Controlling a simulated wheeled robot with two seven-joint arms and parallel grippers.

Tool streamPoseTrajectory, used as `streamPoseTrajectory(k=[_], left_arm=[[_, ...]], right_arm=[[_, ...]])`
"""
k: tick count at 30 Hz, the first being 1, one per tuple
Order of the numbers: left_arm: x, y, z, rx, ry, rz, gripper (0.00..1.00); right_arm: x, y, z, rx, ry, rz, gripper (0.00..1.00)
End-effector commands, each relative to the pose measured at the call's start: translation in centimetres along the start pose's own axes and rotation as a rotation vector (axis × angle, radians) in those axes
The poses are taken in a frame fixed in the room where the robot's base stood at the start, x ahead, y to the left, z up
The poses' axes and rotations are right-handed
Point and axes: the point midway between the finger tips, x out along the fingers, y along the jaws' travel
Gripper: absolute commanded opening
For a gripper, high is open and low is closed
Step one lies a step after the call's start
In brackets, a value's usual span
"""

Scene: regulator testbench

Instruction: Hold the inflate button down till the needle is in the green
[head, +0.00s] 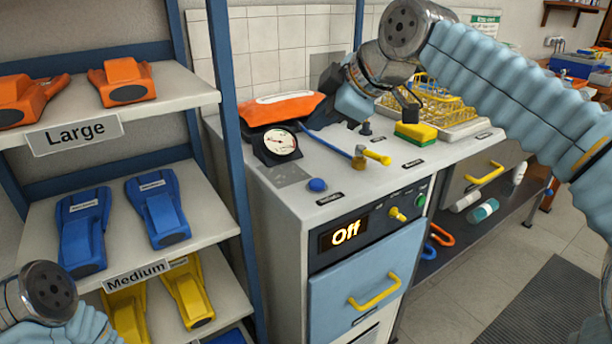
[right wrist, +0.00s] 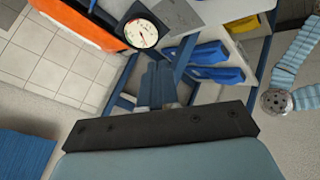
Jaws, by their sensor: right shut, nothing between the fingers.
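The pressure gauge (head: 281,142) has a white dial in a black housing and stands on the bench's left side. It also shows in the right wrist view (right wrist: 141,33); its needle is too small to read against any green band. A round blue button (head: 317,185) sits near the bench's front edge, with a label too small to read. My right gripper (head: 352,106) is above the back of the bench, behind and right of the gauge, apart from the blue button. Its fingers (right wrist: 158,84) are together and empty in the right wrist view. My left gripper is out of view.
A blue hose runs to a brass valve (head: 362,160) with a yellow handle. An orange bag (head: 282,108) lies behind the gauge. A sponge (head: 416,132) and wire rack stand right. The front display (head: 346,234) reads Off. A shelf rack (head: 170,85) stands left.

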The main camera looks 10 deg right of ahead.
Motion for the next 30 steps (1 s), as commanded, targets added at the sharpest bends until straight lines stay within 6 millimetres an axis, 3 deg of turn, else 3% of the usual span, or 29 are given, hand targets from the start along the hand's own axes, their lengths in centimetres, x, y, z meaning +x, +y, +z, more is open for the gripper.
streamPoseTrajectory(k=[10,17,24,30], left_arm=[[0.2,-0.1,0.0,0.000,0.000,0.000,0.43],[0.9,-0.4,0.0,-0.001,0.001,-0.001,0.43],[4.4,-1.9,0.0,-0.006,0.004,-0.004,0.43],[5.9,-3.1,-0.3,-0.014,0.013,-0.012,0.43]], right_arm=[[0.3,-0.2,0.2,0.001,-0.001,-0.001,0.00],[1.7,-1.2,1.2,0.001,-0.001,-0.001,0.00],[4.4,-3.2,3.2,0.001,-0.001,-0.001,0.00],[5.9,-4.3,4.3,0.001,0.000,0.000,0.00]])
